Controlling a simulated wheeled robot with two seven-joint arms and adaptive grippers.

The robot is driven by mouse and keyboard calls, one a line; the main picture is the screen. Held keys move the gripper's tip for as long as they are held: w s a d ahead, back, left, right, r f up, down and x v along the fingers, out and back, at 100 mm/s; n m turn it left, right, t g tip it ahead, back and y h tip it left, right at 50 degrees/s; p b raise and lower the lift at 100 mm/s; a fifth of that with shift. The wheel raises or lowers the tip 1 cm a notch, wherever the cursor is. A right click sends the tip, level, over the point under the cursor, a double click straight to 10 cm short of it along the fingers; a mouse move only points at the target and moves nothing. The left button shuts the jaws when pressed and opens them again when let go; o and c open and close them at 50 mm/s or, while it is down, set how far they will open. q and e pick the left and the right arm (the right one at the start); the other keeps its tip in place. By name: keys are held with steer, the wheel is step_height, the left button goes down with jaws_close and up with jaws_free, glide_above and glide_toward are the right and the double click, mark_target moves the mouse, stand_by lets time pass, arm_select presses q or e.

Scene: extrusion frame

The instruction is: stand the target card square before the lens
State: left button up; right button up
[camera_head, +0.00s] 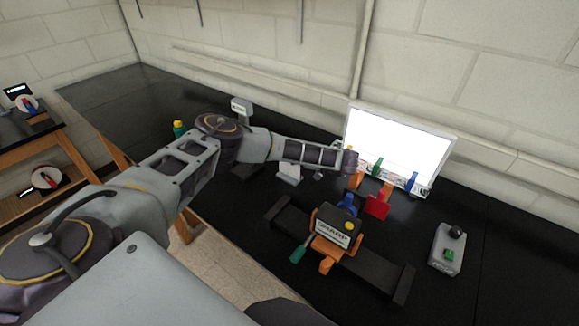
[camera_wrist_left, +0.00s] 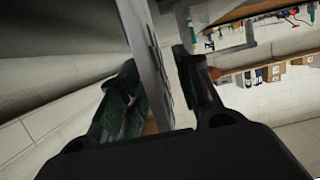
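A bright white upright panel (camera_head: 398,140) with a thin pale frame stands on the black bench; it looks like the target card. Printed marks run along its lower edge. My left gripper (camera_head: 350,162) is at its left edge, small and partly hidden. In the left wrist view, a pale plate (camera_wrist_left: 150,65) with dark marks, seen nearly edge-on, passes between the fingers of my left gripper (camera_wrist_left: 160,85). The fingers look apart, with a narrow gap on the right; contact on the left is unclear. A grey camera-like block (camera_head: 335,225) with a blue part stands before the panel. My right gripper is not visible.
A black rail (camera_head: 385,280) carries the block on an orange mount, with a green-handled lever (camera_head: 298,253). A red piece (camera_head: 377,206) and coloured clips stand before the panel. A grey control box (camera_head: 446,252) is at right. The bench's far left is largely clear.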

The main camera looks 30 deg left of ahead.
arm_select(q)
steer(key=shift+a+f, duration=0.15)
steer(key=shift+a, duration=0.3)
steer(key=shift+c, duration=0.4)
jaws_close()
